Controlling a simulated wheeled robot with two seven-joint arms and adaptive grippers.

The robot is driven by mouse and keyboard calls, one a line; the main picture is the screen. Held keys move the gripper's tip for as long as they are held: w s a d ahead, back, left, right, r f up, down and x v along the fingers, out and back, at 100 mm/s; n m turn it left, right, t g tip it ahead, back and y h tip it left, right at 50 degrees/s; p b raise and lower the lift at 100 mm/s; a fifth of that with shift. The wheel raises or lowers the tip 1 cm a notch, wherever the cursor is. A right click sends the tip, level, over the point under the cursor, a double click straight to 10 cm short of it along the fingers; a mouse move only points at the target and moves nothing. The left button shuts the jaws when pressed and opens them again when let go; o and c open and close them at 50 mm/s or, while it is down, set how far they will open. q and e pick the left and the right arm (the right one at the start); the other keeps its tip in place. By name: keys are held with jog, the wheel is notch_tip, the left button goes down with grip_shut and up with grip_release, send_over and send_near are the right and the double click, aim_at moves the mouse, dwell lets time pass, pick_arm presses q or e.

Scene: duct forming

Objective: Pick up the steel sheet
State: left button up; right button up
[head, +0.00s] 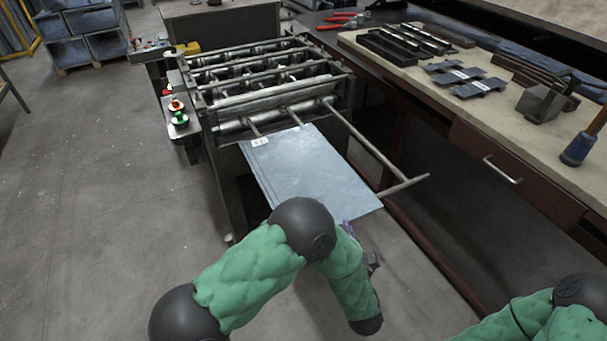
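The steel sheet (305,172) is a flat grey-blue plate with a small white label near its far left corner. It lies on the support bars at the front of the roller machine (265,85). My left arm reaches in from the bottom and covers the sheet's near left part. A bit of my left gripper (372,262) shows just beyond the arm, close to the sheet's near edge. Its fingers are mostly hidden, so I cannot tell whether it is open or touches the sheet. My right arm shows at the bottom right corner, its gripper out of view.
A support bar (375,150) juts out right of the sheet. Red and green buttons (178,112) sit left of the machine.

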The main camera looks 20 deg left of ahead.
pick_arm(q)
jog(key=x, duration=0.3)
jog(key=shift+b, duration=0.35)
grip_shut()
jog(key=shift+r, duration=0.1)
